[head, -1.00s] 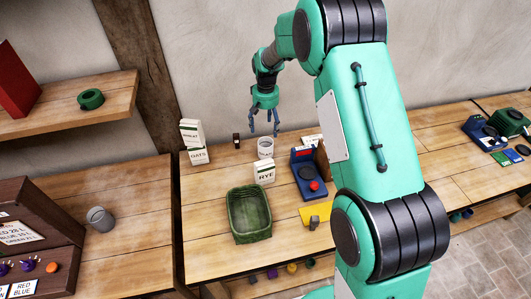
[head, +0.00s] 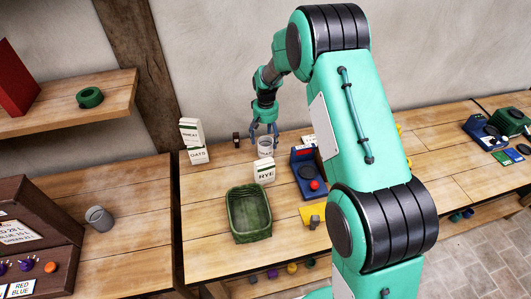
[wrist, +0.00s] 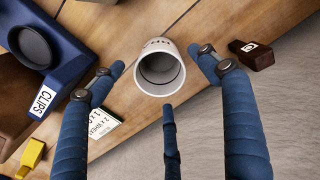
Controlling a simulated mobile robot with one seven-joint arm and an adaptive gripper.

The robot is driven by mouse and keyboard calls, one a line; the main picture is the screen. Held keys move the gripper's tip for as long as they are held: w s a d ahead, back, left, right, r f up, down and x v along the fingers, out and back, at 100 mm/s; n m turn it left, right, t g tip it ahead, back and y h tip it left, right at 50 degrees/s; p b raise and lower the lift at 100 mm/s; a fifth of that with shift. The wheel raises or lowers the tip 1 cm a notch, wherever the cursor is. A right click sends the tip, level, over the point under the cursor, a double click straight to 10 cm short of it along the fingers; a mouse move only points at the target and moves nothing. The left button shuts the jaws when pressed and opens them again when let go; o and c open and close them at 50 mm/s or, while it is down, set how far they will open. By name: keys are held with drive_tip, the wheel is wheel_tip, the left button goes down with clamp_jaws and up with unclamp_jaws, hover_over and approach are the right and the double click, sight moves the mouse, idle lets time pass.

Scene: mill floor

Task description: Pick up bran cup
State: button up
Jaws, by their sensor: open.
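A white cup (head: 265,146) with dark lettering stands upright on the wooden bench behind the RYE box; the lettering is too small to read surely. In the wrist view the cup (wrist: 152,86) is empty inside, its open mouth facing my camera. My gripper (head: 264,131) is open and directly above the cup, its fingers reaching down around the rim. In the wrist view my gripper (wrist: 157,65) has fingers spread to the left, right and below the cup, with no clear contact.
The RYE box (head: 264,171) stands in front of the cup. A blue device (head: 308,177) with a red button is to the right. WHEAT (head: 190,132) and OATS (head: 198,155) boxes stand left. A small dark brown object (wrist: 255,55) is near the cup. A green basket (head: 236,226) sits in front.

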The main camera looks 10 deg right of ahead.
drive_tip(key=shift+f, duration=0.45)
drive_tip(key=shift+s+f+b, duration=0.1)
drive_tip(key=shift+f+b, duration=0.35)
drive_tip(key=shift+f, duration=2.2)
drive_tip(key=c, duration=1.3)
drive_tip(key=o, duration=1.3)
drive_tip(key=shift+r, duration=0.15)
